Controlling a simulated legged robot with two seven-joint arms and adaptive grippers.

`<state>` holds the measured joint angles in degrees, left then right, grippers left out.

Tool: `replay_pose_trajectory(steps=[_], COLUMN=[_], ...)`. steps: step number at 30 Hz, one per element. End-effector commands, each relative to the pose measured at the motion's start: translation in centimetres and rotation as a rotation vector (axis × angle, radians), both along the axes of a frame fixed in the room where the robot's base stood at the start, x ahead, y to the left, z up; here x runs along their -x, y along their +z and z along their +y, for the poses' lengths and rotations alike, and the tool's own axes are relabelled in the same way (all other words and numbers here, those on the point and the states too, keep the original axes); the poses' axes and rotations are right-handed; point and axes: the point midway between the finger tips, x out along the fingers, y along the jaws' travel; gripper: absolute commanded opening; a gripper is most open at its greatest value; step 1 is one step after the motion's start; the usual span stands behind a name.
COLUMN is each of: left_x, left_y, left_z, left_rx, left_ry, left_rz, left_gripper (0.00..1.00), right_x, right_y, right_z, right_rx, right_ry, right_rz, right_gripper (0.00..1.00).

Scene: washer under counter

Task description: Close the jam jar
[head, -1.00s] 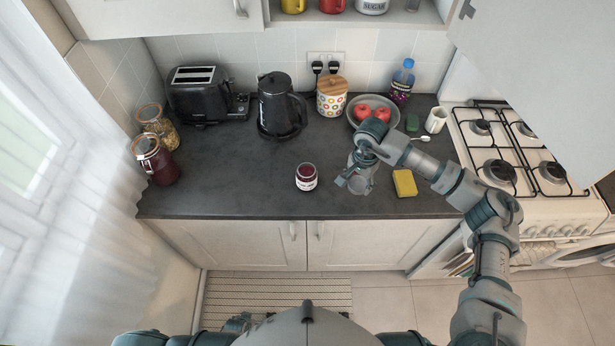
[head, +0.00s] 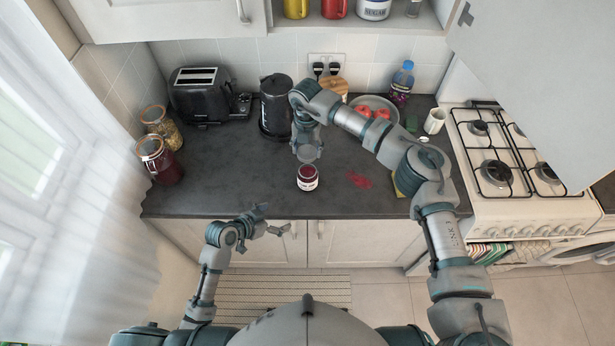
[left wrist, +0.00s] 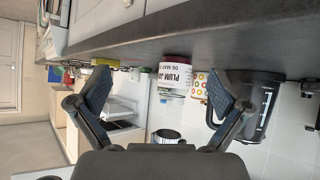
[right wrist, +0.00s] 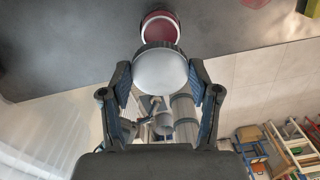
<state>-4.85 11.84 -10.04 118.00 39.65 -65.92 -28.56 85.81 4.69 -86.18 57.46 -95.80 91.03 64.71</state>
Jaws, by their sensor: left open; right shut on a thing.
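The jam jar (head: 307,180) stands open and upright near the counter's front edge, with dark red jam showing at its mouth. Its "PLUM JAM" label shows in the left wrist view (left wrist: 175,76). My right gripper (head: 308,147) is shut on the round pale lid (right wrist: 160,73), holding it above and slightly behind the jar. In the right wrist view the jar's mouth (right wrist: 160,28) lies just beyond the lid, and the lid hides part of the jar. My left gripper (head: 275,221) is open and empty, in front of the counter edge, left of and below the jar.
A red smear (head: 358,179) marks the counter right of the jar. A black kettle (head: 275,108), a fruit bowl (head: 389,111) and a toaster (head: 198,95) stand at the back. A yellow sponge (head: 400,187) is partly hidden by my right arm.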

Motion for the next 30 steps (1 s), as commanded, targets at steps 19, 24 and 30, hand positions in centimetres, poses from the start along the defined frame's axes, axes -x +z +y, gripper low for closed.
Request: replay_pose_trajectory(steps=[19,24,30], left_x=[-8.1,-8.5,-10.2], left_y=[6.1,5.9,4.8], left_z=[-1.5,-1.9,-4.0], left_rx=[0.152,0.153,0.155], left_ry=[-0.091,-0.09,-0.091], left_rz=[-0.234,-0.231,-0.231], left_gripper=[1.0,1.0,1.0], right_x=[0.1,0.0,0.1], right_y=[0.0,-0.1,-0.1], right_z=[-0.1,-0.1,-0.1], right_rx=[0.001,0.002,0.002], right_ry=[0.005,0.006,0.006], right_rz=[0.0,0.0,0.0], right_gripper=[0.41,0.41,0.41])
